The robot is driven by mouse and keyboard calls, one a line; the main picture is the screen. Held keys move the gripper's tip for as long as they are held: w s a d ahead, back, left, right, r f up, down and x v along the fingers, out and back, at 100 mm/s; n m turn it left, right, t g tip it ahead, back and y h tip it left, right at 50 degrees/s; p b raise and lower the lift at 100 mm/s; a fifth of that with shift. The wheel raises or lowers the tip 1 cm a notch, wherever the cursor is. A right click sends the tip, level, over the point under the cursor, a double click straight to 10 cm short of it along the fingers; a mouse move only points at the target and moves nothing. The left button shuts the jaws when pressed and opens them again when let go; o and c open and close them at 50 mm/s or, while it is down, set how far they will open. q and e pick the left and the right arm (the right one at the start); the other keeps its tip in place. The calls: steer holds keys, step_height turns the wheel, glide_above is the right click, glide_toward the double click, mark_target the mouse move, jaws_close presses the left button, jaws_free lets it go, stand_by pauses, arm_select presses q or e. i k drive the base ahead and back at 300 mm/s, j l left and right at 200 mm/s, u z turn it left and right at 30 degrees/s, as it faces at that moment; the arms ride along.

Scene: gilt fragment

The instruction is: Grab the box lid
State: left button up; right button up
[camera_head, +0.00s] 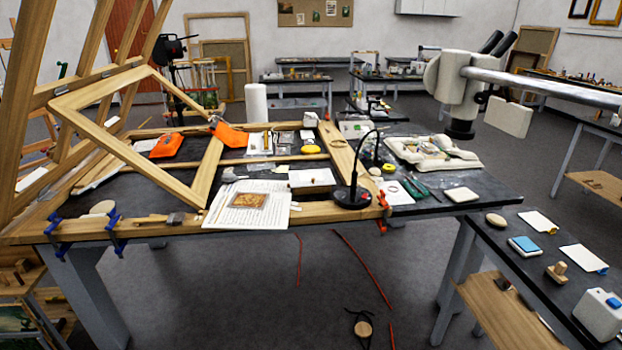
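A small shallow box (312,178) with a pale top lies on the near part of the large worktable (300,222). Its top may be a lid, but the picture is too small to tell whether it is separate. A small white box (309,119) stands farther back among the tools. Neither my left nor my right gripper is in view, and nothing is seen touching either box.
Printed sheets (240,215) bear a gilt fragment (249,200). A black lamp (352,190) stands right of the shallow box. A tilted wooden frame (130,150) rises at left; a microscope (460,90) overhangs at right. A side table (510,245) stands at right.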

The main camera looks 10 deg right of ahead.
mark_target(317, 177)
steer(key=i+z, duration=0.35)
steer(key=i, duration=0.25)
steer(key=i+z, duration=0.4)
steer(key=i, duration=0.25)
